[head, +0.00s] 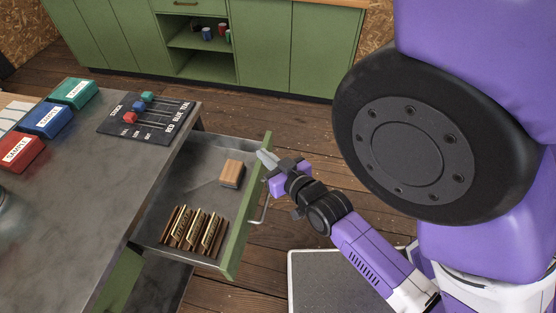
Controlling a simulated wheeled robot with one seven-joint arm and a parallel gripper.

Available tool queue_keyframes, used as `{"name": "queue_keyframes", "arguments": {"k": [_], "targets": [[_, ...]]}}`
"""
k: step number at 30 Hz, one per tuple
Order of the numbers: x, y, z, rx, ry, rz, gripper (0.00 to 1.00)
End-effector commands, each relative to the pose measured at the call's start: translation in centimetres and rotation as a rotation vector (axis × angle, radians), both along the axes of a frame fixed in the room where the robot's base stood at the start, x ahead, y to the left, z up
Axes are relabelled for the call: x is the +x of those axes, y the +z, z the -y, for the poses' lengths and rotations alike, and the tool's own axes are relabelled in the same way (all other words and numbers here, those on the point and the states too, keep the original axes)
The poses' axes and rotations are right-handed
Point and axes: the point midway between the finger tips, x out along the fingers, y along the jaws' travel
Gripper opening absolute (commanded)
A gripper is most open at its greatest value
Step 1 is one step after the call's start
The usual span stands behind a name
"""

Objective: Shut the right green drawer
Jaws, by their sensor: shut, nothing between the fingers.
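The green drawer (246,208) is pulled well out from under the dark grey table, its grey inside in view. Its green front has a metal bar handle (263,208) on the outer side. A wooden block (231,173) and several brass-coloured pieces in a row (195,231) lie inside. My gripper (266,159) is shut and empty. Its fingertips are at the top edge of the drawer front, near the far end. I cannot tell whether they touch it.
The table top (75,185) carries red (20,151), blue (44,120) and green (74,93) sample boxes and a black slider board (146,117). Green cabinets (290,50) stand at the back. A grey platform (345,280) lies on the wooden floor at the lower middle.

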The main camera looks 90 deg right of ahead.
Motion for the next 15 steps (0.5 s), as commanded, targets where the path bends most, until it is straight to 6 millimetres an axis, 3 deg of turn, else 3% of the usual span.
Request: {"name": "queue_keyframes", "arguments": {"k": [1,6,12,15], "targets": [[-1.9,-1.8,2.9,0.038,-0.089,0.002,0.0],[-8.5,-7.5,9.3,0.217,-0.32,0.027,0.0],[-16.9,-13.6,14.2,0.477,-0.533,0.15,0.0],[-20.8,-16.0,15.5,0.628,-0.593,0.268,0.0]]}}
